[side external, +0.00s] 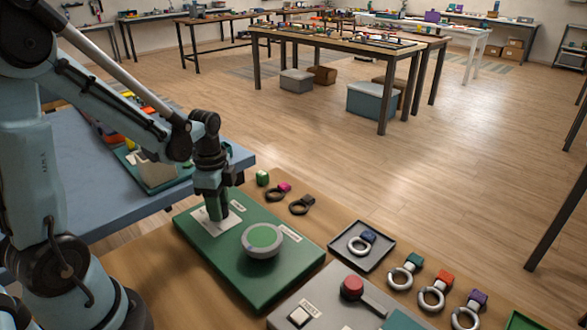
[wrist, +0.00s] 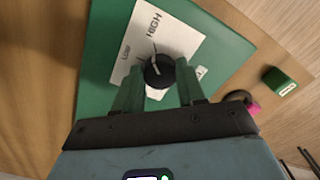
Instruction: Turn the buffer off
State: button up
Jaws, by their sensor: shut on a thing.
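The buffer is a green box with a round grey, green-topped pad (side external: 262,240) on its green base (side external: 205,255). Its black dial knob (wrist: 160,73) sits on a white plate (wrist: 180,42) in the wrist view. LOW is printed on the left and HIGH at the top; a label at the lower right is partly hidden by a finger. A pale pointer line on the knob faces up the picture, near HIGH. My gripper (wrist: 160,62) points down over the plate, its green fingers shut on the knob from both sides. In the side view my gripper (side external: 213,212) hides the knob.
A grey panel with a red-knobbed lever (side external: 352,287) stands right of the buffer. A black tray (side external: 362,246) holds a ring with a blue block. Several coloured ring pieces (side external: 432,297) lie at the right. A small green block (wrist: 280,82) and dark rings (side external: 302,205) lie behind the buffer.

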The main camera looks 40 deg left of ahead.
jog(key=n, duration=0.9)
jog(key=shift+d, duration=0.1)
jog(key=n, duration=0.4)
jog(key=shift+n, duration=2.5)
jog(key=o, duration=1.1)
jog(key=shift+c, duration=0.2)
jog(key=shift+r, duration=0.1)
notch_tip(320, 180, up, 12)
